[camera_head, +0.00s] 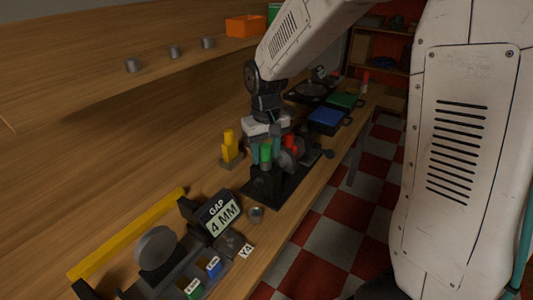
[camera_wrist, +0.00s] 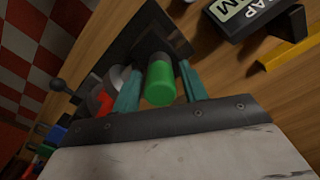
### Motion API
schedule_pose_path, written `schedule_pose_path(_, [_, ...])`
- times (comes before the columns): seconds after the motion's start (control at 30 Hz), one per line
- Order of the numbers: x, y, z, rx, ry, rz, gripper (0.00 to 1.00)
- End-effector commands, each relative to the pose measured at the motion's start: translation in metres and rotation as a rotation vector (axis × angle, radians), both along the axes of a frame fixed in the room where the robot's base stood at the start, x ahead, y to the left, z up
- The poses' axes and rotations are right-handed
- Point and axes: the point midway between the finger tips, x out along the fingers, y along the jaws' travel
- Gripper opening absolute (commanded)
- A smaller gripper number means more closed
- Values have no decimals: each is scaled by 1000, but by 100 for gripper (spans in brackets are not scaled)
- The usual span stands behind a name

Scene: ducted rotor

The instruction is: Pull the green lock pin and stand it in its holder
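The green lock pin (camera_head: 266,153) stands upright in the dark rotor fixture (camera_head: 262,186) on the bench. In the wrist view, the green pin (camera_wrist: 160,82) is between the two teal fingers of my gripper (camera_wrist: 161,76). A narrow gap seems to show on each side, so the fingers look open around it and not closed on it. In the head view, my gripper (camera_head: 267,152) points down over the fixture, with a finger on each side of the pin. I cannot tell which object is the pin's holder.
A red part (camera_head: 290,143) is close to the right of my gripper. A yellow piece (camera_head: 229,145) stands on a small base to its left. A blue bin (camera_head: 327,117) is beyond.

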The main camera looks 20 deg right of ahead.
Motion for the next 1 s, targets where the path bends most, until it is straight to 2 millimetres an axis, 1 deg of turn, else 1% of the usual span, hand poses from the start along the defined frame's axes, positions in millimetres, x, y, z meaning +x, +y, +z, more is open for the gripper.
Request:
schedule_pose_path(0.03, [0,0,0,0,0,0,28])
schedule_pose_path(0.07, [0,0,0,0,0,0,19])
schedule_pose_path(0.1, [0,0,0,0,0,0,8])
schedule_pose_path(0.13, [0,0,0,0,0,0,6])
schedule_pose_path(0.37, [0,0,1,0,0,0,6])
schedule_pose_path(1.0, [0,0,12,0,0,0,6])
